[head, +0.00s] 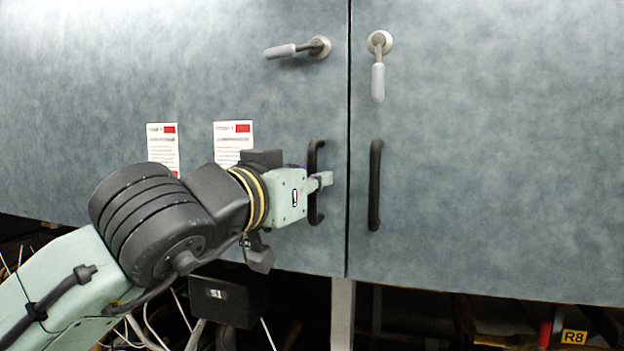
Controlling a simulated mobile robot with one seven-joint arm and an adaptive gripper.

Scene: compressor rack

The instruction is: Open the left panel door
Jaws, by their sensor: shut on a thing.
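The left panel door (90,70) is a grey-blue sheet that looks flush with the right panel door (500,150) along a dark vertical seam. Its black bar handle (316,158) stands upright near the seam. My gripper (319,181) is at the handle's middle and shut on it; the fingers partly cover the bar. The left door's latch lever (290,50) points sideways to the left, about level. The right door's latch lever (378,75) hangs straight down, above that door's own black handle (375,185).
Two white labels with red marks, one of them the right label (232,140), are on the left door behind my arm. Below the doors are cables, a dark box marked S1 (228,297), a pale post (342,315) and a yellow R8 tag (573,337).

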